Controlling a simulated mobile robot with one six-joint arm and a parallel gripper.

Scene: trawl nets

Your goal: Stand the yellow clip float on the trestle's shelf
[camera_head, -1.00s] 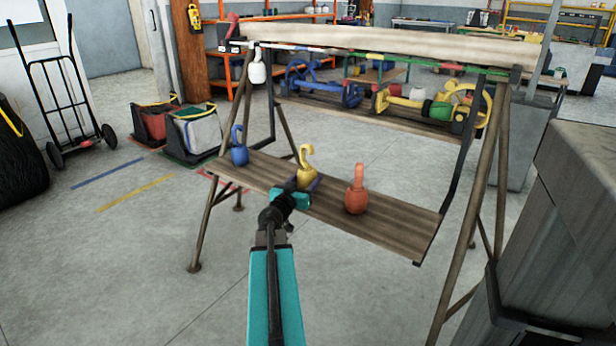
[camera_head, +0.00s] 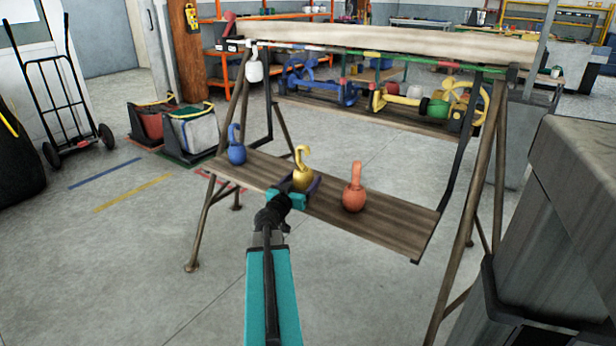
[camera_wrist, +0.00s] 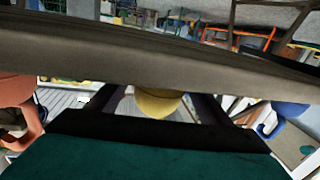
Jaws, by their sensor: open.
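The yellow clip float (camera_head: 303,178), a round body with a hook on top, stands upright on the trestle's wooden shelf (camera_head: 390,222), between a blue float and an orange one. My gripper (camera_head: 302,184) reaches in low from the front. Its dark fingers are open, one on each side of the yellow float. In the wrist view, the yellow float (camera_wrist: 158,103) shows between the fingers of my gripper (camera_wrist: 158,112), with gaps beside it. The foot of the float is partly hidden by my gripper in the head view.
The blue float (camera_head: 236,152) stands left and the orange float (camera_head: 354,192) right on the shelf. A white float (camera_head: 254,70) hangs from the rail above. The trestle's beam (camera_head: 390,40) spans over the shelf. A grey bin (camera_head: 580,200) stands close at right.

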